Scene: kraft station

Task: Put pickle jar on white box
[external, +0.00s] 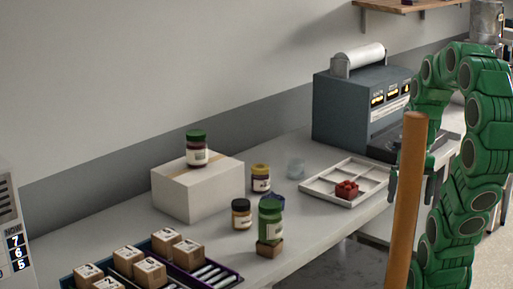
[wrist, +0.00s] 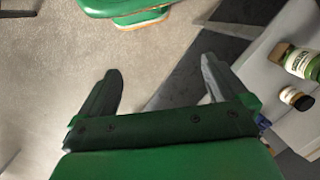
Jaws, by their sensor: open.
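The green pickle jar (external: 270,222) stands upright on a small brown block (external: 269,248) near the front of the counter. It also shows at the right edge of the wrist view (wrist: 302,64). The white box (external: 198,188) stands behind and left of it, with a dark jar with a green lid (external: 196,150) on top. My gripper (external: 410,188) hangs at the right, beyond the counter's front edge, partly hidden by an orange-brown post. In the wrist view my gripper (wrist: 160,70) is open and empty, with floor between its fingers, well apart from the pickle jar.
Small jars, one with a yellow lid (external: 261,178) and one with a black lid (external: 241,214), stand near the pickle jar. A white tray (external: 325,181) holds a red item. A rack of labelled boxes (external: 208,270) lies front left. The post (external: 407,200) rises before my arm.

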